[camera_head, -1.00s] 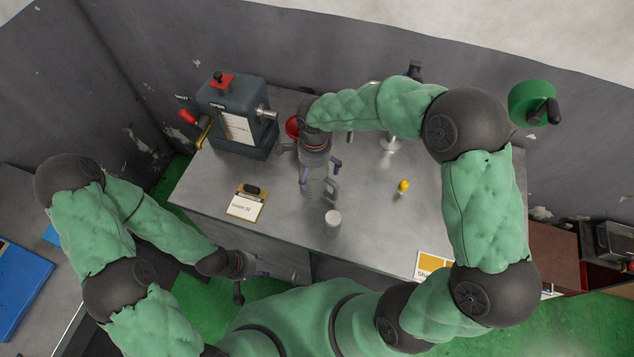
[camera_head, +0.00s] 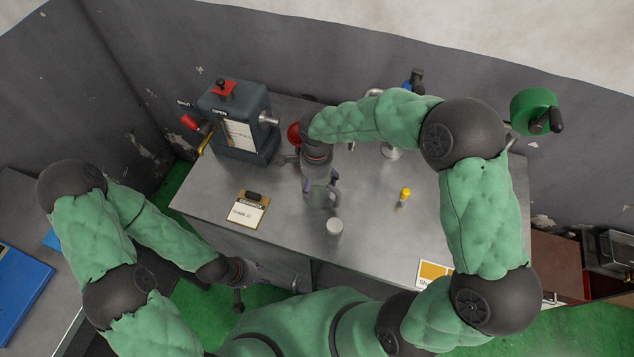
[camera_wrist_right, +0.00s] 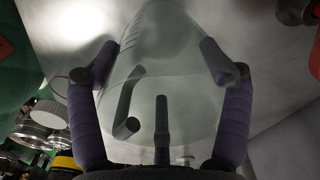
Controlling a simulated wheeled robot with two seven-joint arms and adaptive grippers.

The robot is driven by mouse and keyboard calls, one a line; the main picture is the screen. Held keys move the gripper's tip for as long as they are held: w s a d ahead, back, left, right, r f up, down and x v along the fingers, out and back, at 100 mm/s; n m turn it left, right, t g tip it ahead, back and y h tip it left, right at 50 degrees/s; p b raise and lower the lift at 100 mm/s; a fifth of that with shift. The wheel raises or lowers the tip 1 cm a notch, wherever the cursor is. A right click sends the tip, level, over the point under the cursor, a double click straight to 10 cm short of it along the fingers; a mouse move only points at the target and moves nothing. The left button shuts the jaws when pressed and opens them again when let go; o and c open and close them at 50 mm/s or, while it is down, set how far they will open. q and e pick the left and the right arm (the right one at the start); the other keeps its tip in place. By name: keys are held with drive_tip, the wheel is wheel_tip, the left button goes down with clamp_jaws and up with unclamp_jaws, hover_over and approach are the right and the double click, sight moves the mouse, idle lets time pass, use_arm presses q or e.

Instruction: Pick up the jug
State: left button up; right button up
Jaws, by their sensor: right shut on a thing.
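The jug (camera_head: 322,199) is a clear, greyish vessel with a handle, standing near the middle of the table (camera_head: 280,220). My right gripper (camera_head: 320,187) is over it from behind, with its purple fingers shut on the jug's sides. In the right wrist view, the clear jug (camera_wrist_right: 160,45) fills the space between the two fingers, and its body and handle show through. I cannot tell whether it is lifted off the table. My left gripper (camera_head: 250,272) hangs low at the front left, away from the jug; its fingers are too small to judge.
A pale cylinder (camera_head: 334,227) stands just in front of the jug. A grey machine (camera_head: 238,120) with a red-knobbed lever is at the back left, and a clipboard (camera_head: 248,209) lies before it. A small yellow-topped item (camera_head: 405,193) stands to the right, with clear table around it.

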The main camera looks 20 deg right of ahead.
drive_tip(key=shift+r, duration=0.4)
drive_tip(key=s+r, duration=0.1)
drive_tip(key=r, duration=0.1)
drive_tip(key=s+r+p, duration=0.1)
drive_tip(key=r, duration=0.2)
drive_tip(key=s+r, duration=0.2)
drive_tip(key=shift+a+r+p, duration=0.2)
drive_tip(key=shift+p, duration=0.1)
drive_tip(key=s+r+p, duration=0.1)
drive_tip(key=s+r, duration=0.3)
drive_tip(key=s, duration=0.6)
drive_tip(key=shift+a+r, duration=0.35)
drive_tip(key=shift+a, duration=0.1)
